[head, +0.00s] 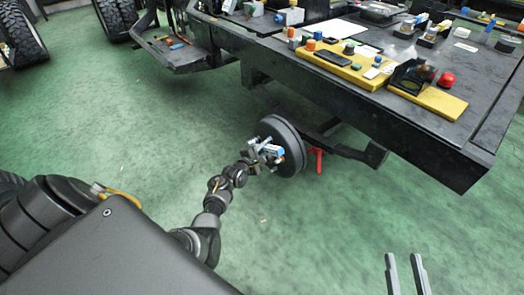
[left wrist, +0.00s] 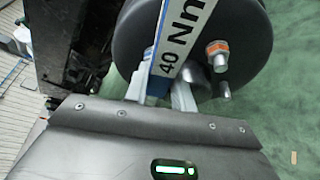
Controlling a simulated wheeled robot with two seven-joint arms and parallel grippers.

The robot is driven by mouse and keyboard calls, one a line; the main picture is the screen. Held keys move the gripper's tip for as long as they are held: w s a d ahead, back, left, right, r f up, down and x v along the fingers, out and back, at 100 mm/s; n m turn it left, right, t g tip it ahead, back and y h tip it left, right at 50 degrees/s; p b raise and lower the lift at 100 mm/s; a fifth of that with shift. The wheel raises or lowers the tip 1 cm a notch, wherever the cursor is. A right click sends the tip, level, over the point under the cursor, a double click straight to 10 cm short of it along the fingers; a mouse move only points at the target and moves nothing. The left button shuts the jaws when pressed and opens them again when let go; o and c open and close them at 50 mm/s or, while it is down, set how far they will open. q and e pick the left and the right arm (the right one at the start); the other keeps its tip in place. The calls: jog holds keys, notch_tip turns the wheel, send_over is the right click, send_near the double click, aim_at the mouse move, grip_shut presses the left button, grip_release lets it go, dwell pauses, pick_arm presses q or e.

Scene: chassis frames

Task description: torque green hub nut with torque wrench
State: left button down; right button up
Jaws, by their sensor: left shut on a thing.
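My left gripper (head: 260,156) is shut on the torque wrench (left wrist: 186,38), a pale bar marked "40 Nm" with a blue part, in front of the dark round hub (head: 277,131). The hub also fills the top of the left wrist view (left wrist: 130,50). A stud with an orange-banded nut (left wrist: 217,49) stands out of the hub to the right of the wrench. No green nut can be made out; the wrench and fingers hide part of the hub face. My right gripper (head: 406,273) is open and empty over the floor at the lower right.
The dark chassis table (head: 440,140) stands above and behind the hub, with yellow trays (head: 428,98) and several small parts on it. A red part (head: 317,160) is just right of the hub. Tyres (head: 20,38) stand at the far left. Green floor is clear around.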

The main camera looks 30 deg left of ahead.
pick_arm(q)
jog(key=shift+w+d, duration=0.25)
jog(key=shift+w, duration=0.7)
dwell(1.9)
dwell(0.3)
